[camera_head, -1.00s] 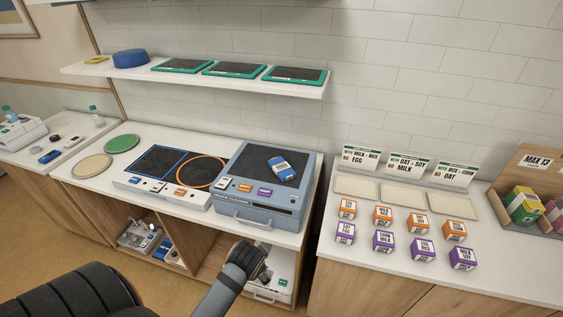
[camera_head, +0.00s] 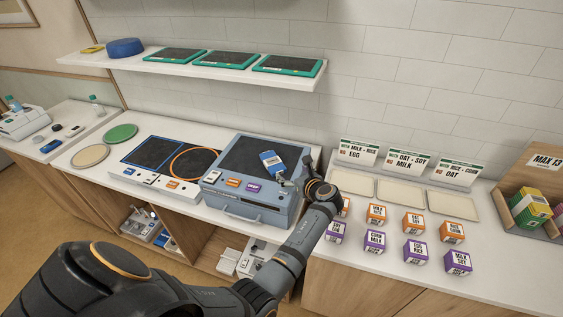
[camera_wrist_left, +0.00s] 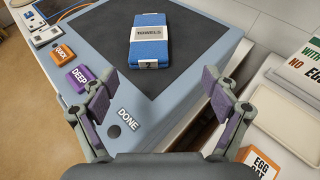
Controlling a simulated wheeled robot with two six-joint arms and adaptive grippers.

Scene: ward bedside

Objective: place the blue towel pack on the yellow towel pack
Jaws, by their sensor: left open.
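The blue towel pack (camera_head: 270,160), with a white band reading TOWELS, lies flat on the dark top of a blue-grey machine; it also shows in the left wrist view (camera_wrist_left: 149,47). My left gripper (camera_head: 287,181) is at the machine's right side, close to the pack. In the left wrist view the left gripper (camera_wrist_left: 158,80) is open and empty, its fingers spread short of the pack's near end. I cannot make out a yellow towel pack; a small flat yellow thing (camera_head: 92,49) lies on the shelf, too small to identify. My right gripper is not in view.
The machine (camera_head: 246,209) has orange QUICK, purple DEEP and DONE labels. Left of it is a panel with a blue square and an orange ring (camera_head: 194,163). Small labelled boxes (camera_head: 376,214) and beige trays (camera_head: 403,194) stand right. A wall shelf (camera_head: 215,72) runs above.

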